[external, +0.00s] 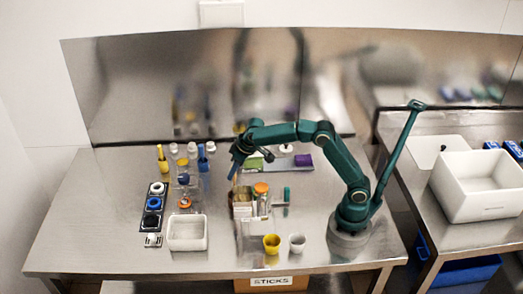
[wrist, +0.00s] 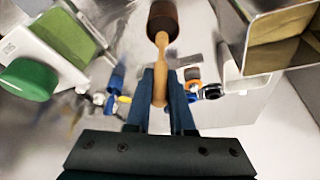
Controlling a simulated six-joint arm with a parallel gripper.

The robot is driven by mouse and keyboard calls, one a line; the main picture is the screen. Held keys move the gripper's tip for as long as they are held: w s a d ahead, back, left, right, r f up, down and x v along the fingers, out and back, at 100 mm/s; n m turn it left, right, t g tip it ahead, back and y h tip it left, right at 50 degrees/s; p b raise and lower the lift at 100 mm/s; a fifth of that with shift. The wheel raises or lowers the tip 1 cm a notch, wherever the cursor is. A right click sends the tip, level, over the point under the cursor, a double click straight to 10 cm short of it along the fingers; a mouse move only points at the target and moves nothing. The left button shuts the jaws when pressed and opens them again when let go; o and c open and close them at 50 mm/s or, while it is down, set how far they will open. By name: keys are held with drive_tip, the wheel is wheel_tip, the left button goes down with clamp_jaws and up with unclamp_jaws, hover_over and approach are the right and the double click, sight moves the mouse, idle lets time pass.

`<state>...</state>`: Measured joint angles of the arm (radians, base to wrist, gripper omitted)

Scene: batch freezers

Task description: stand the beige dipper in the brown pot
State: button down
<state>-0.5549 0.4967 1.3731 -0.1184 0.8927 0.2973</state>
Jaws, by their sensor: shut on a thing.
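My gripper (external: 233,174) hangs over the left-middle of the steel table, left of the arm's base. In the wrist view its dark blue fingers (wrist: 160,78) are shut on the slim beige handle of the dipper (wrist: 162,52). The handle runs between the fingers, with its rounded end toward the palm. A brown cylindrical piece (wrist: 163,18) is at the far end of the handle. I cannot tell whether it is the dipper's head or the brown pot. I cannot pick out the dipper or a brown pot for certain in the external view.
A holder with an orange-lidded jar (external: 261,188) stands near my gripper. A yellow cup (external: 272,244) and white cup (external: 297,243) are at the front. A white tub (external: 187,234) and a dark rack (external: 152,204) are left. Bottles (external: 202,157) stand behind. The table's left front is clear.

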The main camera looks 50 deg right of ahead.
sight(234, 180)
drive_tip(key=shift+f, duration=0.2)
idle(0.5)
drive_tip(key=shift+f, duration=0.35)
drive_tip(key=shift+f, duration=0.7)
drive_tip(key=shift+f, duration=0.75)
drive_tip(key=shift+f, duration=0.35)
drive_tip(key=shift+f, duration=0.3)
drive_tip(key=shift+f, duration=0.1)
drive_tip(key=shift+c, duration=1.1)
unclamp_jaws()
